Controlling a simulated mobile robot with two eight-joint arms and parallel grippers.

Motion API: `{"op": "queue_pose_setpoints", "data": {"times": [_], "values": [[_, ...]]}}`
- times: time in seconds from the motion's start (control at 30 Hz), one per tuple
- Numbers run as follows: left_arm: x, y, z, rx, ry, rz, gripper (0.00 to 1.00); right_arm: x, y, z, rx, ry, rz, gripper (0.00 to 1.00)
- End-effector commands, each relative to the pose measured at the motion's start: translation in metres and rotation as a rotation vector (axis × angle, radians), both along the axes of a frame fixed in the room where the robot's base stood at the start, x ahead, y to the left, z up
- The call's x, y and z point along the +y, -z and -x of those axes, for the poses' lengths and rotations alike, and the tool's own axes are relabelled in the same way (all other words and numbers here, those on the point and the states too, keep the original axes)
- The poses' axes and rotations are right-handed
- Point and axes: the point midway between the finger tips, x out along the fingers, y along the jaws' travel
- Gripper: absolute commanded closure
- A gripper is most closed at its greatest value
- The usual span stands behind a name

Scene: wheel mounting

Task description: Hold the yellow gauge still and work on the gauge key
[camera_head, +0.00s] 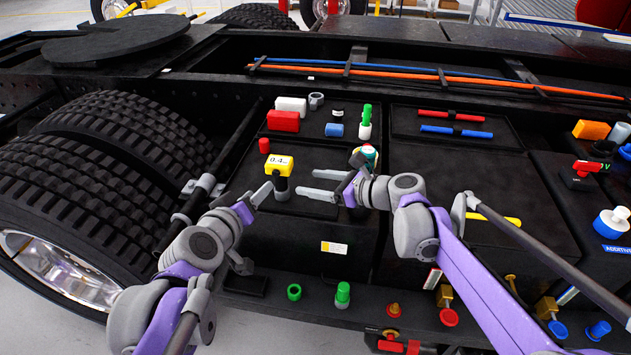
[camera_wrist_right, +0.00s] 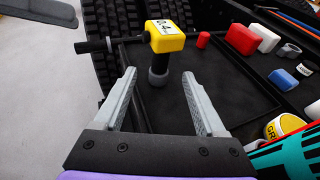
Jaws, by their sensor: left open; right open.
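The yellow gauge (camera_head: 279,165) stands upright on the black tray, with a "0.4" display and a dark stem below it. In the right wrist view the gauge (camera_wrist_right: 166,37) stands ahead of my fingertips, its stem in line with the gap. My right gripper (camera_head: 308,183) is open and empty, to the right of the stem; its two fingers also show in the right wrist view (camera_wrist_right: 159,74). My left gripper (camera_head: 262,193) is open, close to the stem on its left; contact cannot be told. I cannot tell which part is the gauge key.
A small red cylinder (camera_head: 264,146), a red block (camera_head: 283,121) and a white block (camera_head: 291,105) stand behind the gauge. A large tyre (camera_head: 70,200) is at left. A teal-and-yellow can (camera_head: 369,153) is beside my right gripper. The tray front is clear.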

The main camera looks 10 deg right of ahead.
Motion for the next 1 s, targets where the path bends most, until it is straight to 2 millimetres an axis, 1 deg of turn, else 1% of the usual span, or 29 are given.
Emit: {"op": "queue_pose_setpoints", "data": {"times": [0.17, 0.5, 0.63, 0.8, 1.0], "values": [[0.000, 0.000, 0.000, 0.000, 0.000, 0.000, 0.50, 0.010, 0.002, -0.012, 0.012, 0.008, -0.027, 0.27], [0.000, 0.000, 0.000, 0.000, 0.000, 0.000, 0.50, 0.054, 0.020, -0.049, 0.011, 0.006, -0.023, 0.27], [0.000, 0.000, 0.000, 0.000, 0.000, 0.000, 0.50, 0.067, 0.026, -0.060, 0.010, 0.007, -0.023, 0.27], [0.000, 0.000, 0.000, 0.000, 0.000, 0.000, 0.50, 0.076, 0.030, -0.068, 0.010, 0.007, -0.023, 0.27], [0.000, 0.000, 0.000, 0.000, 0.000, 0.000, 0.50, 0.078, 0.030, -0.070, 0.009, 0.008, -0.022, 0.27]]}}
